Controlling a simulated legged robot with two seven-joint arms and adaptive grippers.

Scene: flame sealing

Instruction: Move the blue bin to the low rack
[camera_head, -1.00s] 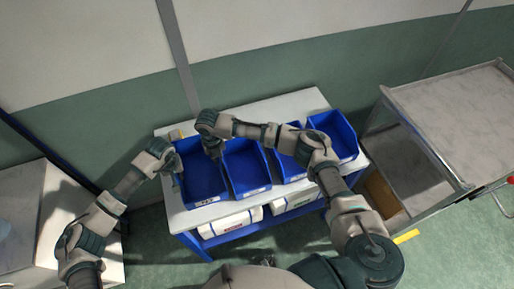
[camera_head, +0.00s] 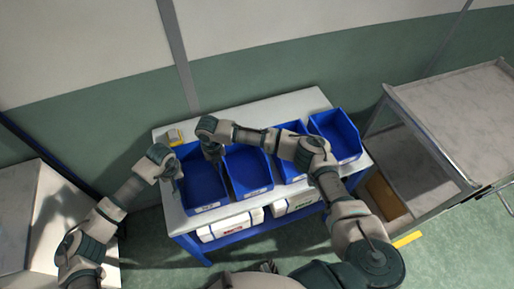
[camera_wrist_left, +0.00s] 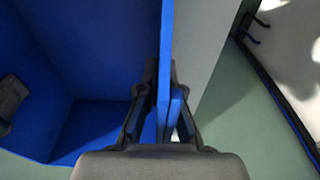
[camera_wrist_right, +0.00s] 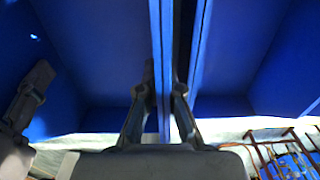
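Several blue bins stand in a row on a light-topped table (camera_head: 290,106) with a blue frame. The leftmost blue bin (camera_head: 203,183) is open-topped and looks empty, with a label on its front lip. My left gripper (camera_head: 177,172) is at its left wall; in the left wrist view its fingers (camera_wrist_left: 163,105) close on both sides of that wall. My right gripper (camera_head: 214,155) is at its right wall, beside the second bin (camera_head: 247,168); in the right wrist view the fingers (camera_wrist_right: 164,100) pinch the wall. I cannot tell whether the bin's base touches the tabletop.
White boxes (camera_head: 231,226) sit on the table's lower shelf. A grey cart (camera_head: 462,105) with a lower level stands right. A white cabinet (camera_head: 40,215) stands left. Which one is the low rack is unclear.

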